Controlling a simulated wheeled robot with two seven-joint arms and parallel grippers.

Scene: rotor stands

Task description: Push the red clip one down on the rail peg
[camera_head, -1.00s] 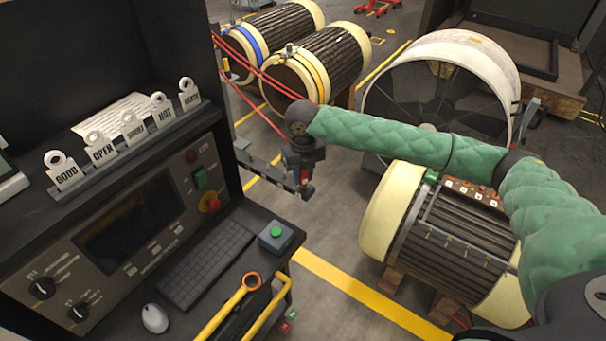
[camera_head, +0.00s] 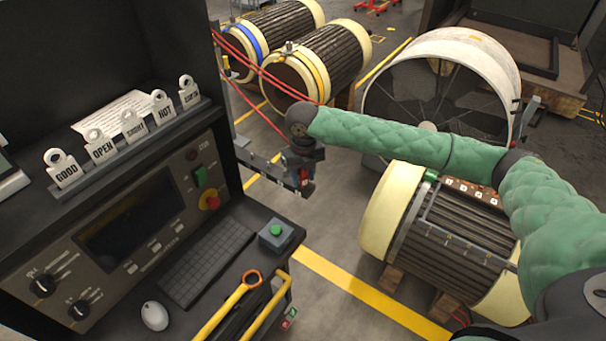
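The dark rail (camera_head: 264,167) juts out from the right side of the test console, with small white number labels along its front. The red clip (camera_head: 304,175) shows as a small red patch at the rail's outer end. My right gripper (camera_head: 303,165) points down over that end, right at the clip. Its fingers are small, dark and partly merged with the clip and rail, so I cannot tell whether they grip it. The peg under the clip is hidden. My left gripper is out of view.
Red cables (camera_head: 262,75) run from the console to the rotors behind. A banded rotor (camera_head: 325,60) lies beyond the rail. Another rotor (camera_head: 455,240) lies on wooden blocks below my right arm. The console desk (camera_head: 215,280) holds a green button box (camera_head: 276,235).

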